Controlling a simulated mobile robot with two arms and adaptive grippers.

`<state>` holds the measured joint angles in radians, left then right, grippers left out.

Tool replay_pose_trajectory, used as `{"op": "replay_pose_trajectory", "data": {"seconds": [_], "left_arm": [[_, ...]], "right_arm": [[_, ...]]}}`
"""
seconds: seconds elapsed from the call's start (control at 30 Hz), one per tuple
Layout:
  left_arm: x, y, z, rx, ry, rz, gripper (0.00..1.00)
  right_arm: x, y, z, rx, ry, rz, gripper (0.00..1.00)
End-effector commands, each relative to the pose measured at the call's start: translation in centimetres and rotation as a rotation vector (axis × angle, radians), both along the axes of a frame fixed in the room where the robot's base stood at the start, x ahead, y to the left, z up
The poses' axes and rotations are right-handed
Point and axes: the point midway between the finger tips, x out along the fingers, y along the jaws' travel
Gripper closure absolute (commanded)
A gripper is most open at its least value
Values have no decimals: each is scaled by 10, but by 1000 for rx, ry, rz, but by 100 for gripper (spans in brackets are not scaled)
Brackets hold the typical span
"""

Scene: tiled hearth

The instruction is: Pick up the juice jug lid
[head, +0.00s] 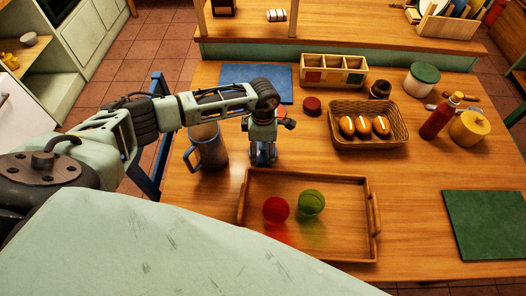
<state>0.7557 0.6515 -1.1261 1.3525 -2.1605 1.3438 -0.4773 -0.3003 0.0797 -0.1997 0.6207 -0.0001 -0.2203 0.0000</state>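A blue-grey jug (209,150) with a handle on its left stands on the wooden table, left of my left gripper. A small, round, dark red piece (312,106) lies on the table to the right of my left gripper, apart from it. It looks like a lid, but I cannot tell for sure that it is the jug's. My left gripper (262,160) points down just right of the jug, above the tray's far left corner. Its fingers look close together, and I cannot tell whether they are shut or hold anything. My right gripper is not in view.
A wooden tray (345,247) holds a red cup (276,209) and a green cup (311,202). Behind are a blue mat (240,75), a divided box (333,73) and a bread basket (370,144). A red bottle (436,121) and yellow pot (469,128) stand right.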

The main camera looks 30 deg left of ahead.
Motion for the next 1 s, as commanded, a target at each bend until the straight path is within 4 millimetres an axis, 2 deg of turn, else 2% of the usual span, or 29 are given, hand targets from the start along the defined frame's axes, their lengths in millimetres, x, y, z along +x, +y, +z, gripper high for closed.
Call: {"op": "replay_pose_trajectory", "data": {"seconds": [0.03,0.23,0.57,0.67,0.83,0.87,0.9,1.0], "left_arm": [[0,0,0,0,-1,0,38],[1,0,1,0,-1,1,56],[1,1,4,0,-3,1,56],[1,1,11,0,-4,1,56],[2,1,37,0,-7,-1,56],[2,-1,43,0,-8,-2,56],[1,-14,47,-4,-7,-7,56],[-1,-37,60,-4,-6,-8,56]], "right_arm": [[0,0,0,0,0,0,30],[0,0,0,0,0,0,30],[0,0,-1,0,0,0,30],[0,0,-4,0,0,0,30],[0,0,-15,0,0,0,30],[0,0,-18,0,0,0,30],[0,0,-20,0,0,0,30],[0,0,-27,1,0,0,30]]}}
